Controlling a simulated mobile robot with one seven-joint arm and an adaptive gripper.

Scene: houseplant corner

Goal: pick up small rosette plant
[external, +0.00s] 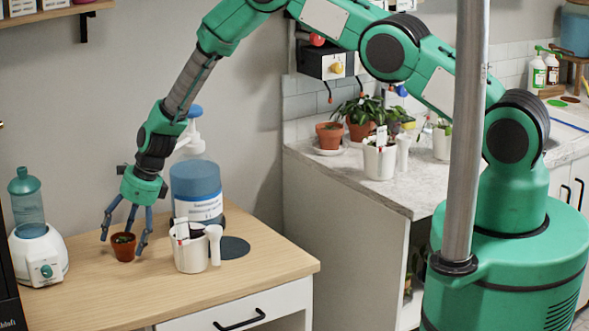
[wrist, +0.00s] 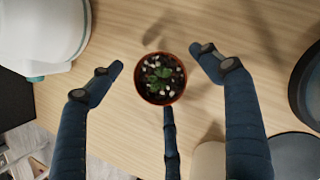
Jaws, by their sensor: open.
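The small rosette plant (external: 123,246) sits in a terracotta pot on the wooden tabletop in the external view. In the wrist view the plant (wrist: 160,78) shows from above, with small green leaves and white specks on dark soil. My gripper (external: 124,235) is above and around the pot, pointing down, with its fingers spread. In the wrist view the fingers of my gripper (wrist: 160,75) stand apart on the left and right of the pot, with clear gaps. A third finger lies just below the pot; whether it touches cannot be told.
A white-and-teal device (external: 38,245) stands left of the pot. A white container (external: 190,252) with tools stands close on the right, before a large blue tub (external: 197,190). A dark round mat (external: 235,247) lies farther right. The front tabletop (external: 110,300) is clear.

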